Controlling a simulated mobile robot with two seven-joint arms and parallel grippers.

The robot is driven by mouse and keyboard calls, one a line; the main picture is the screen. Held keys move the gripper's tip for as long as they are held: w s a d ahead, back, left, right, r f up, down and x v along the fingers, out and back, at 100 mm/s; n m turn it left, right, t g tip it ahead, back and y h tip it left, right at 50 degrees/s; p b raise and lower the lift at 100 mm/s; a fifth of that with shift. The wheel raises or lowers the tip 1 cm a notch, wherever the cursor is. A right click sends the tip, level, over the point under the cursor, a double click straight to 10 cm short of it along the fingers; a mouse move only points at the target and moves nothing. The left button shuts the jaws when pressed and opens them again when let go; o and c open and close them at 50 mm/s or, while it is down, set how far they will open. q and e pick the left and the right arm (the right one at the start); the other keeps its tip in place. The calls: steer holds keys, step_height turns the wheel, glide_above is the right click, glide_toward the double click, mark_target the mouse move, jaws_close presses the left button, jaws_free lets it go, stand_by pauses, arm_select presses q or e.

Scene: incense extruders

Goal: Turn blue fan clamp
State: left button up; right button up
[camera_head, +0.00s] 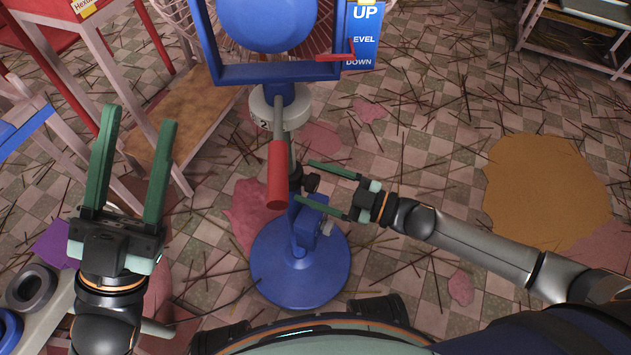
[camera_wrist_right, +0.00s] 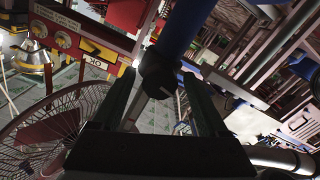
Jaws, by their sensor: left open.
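The blue fan (camera_head: 268,22) stands upright on a pole with a round blue base (camera_head: 298,275). A black clamp knob (camera_head: 311,182) sits on the pole below the red handle (camera_head: 278,175). My right gripper (camera_head: 305,181) reaches in from the right with its green fingers spread around the knob's height. In the right wrist view the dark knob (camera_wrist_right: 158,75) lies between the open fingertips; no clear contact shows. My left gripper (camera_head: 138,115) is open and empty at the left, well away from the fan.
A blue sign (camera_head: 362,38) reading UP, LEVEL and DOWN hangs beside the fan frame. A wooden-shelved pink table (camera_head: 185,110) stands at left. A rack (camera_head: 570,35) is at the upper right. Thin sticks and stains litter the tiled floor, which is otherwise open at right.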

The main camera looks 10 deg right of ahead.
jaws_close()
stand_by(0.4)
